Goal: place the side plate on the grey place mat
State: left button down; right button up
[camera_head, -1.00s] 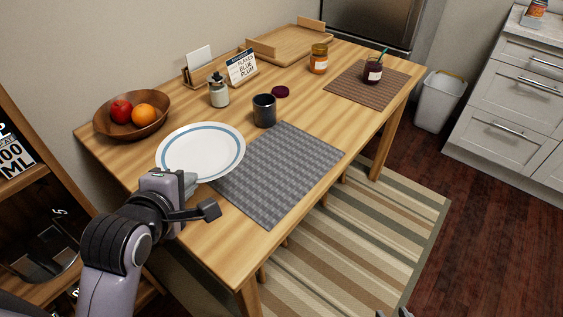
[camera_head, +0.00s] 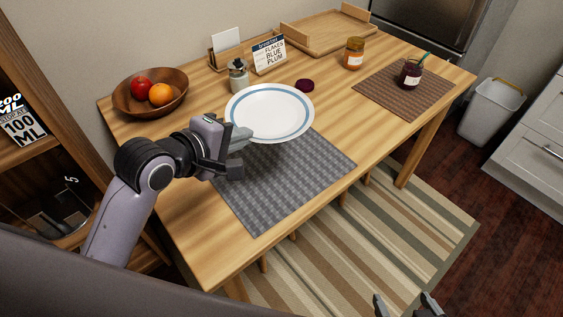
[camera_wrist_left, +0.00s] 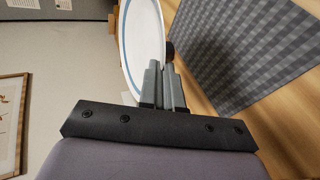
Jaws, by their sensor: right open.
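The side plate (camera_head: 270,111) is white with a blue ring. My left gripper (camera_head: 240,138) is shut on its near-left rim and holds it above the table, partly over the far end of the grey place mat (camera_head: 285,185). In the left wrist view the plate (camera_wrist_left: 143,45) stands out beyond the closed fingers (camera_wrist_left: 164,85), with the mat (camera_wrist_left: 245,45) to the right. My right gripper (camera_head: 408,304) is open and empty at the bottom edge, low over the floor side.
On the table (camera_head: 190,225) stand a fruit bowl (camera_head: 150,95), a small jar (camera_head: 238,77), a label card (camera_head: 269,56), a dark red lid (camera_head: 304,86) and an orange jar (camera_head: 353,54). A brown mat (camera_head: 400,92) holds a jam jar (camera_head: 411,73). The grey mat's near part is clear.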

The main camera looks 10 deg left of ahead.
pick_arm(q)
jog(key=shift+w+a+r+m+g+h+p, duration=0.1)
jog(key=shift+w+r+m+g+h+p, duration=0.2)
jog(key=shift+w+r+m+h, duration=0.35)
jog(key=shift+w+r+m+g+h+p, duration=0.15)
jog(key=shift+w+r+m+g+h, duration=0.25)
jog(key=shift+r+m+h, duration=0.35)
jog(key=b, duration=0.3)
send_over(251, 190)
notch_tip(251, 190, down, 15)
jog(key=shift+f, duration=0.1)
jog(key=shift+f+b, duration=0.3)
jog(key=shift+f, duration=1.9)
jog(key=shift+f, duration=0.1)
jog(key=c, duration=1.6)
grip_release()
